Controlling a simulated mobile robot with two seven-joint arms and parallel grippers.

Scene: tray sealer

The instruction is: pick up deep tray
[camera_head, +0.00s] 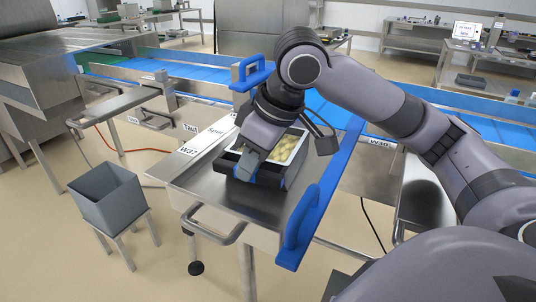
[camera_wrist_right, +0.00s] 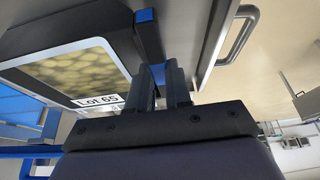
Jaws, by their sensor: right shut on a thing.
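The deep tray (camera_head: 286,149) has a pale rim and yellowish rounded contents. It sits in a dark holder with blue parts on the steel table (camera_head: 215,190). In the right wrist view the tray (camera_wrist_right: 75,72) shows its contents and a white "Lot 65" label. My right gripper (camera_head: 246,174) comes down at the near left side of the tray. Its fingers (camera_wrist_right: 172,85) are shut at the blue and dark edge piece beside the tray. The fingers hide exactly where they grip. My left gripper is not in view.
A blue guard with a raised handle (camera_head: 302,215) runs along the table's right edge. Another blue handle (camera_head: 250,72) stands at the back. A blue conveyor (camera_head: 200,84) runs behind. A grey bin (camera_head: 108,197) stands on a stool at the left.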

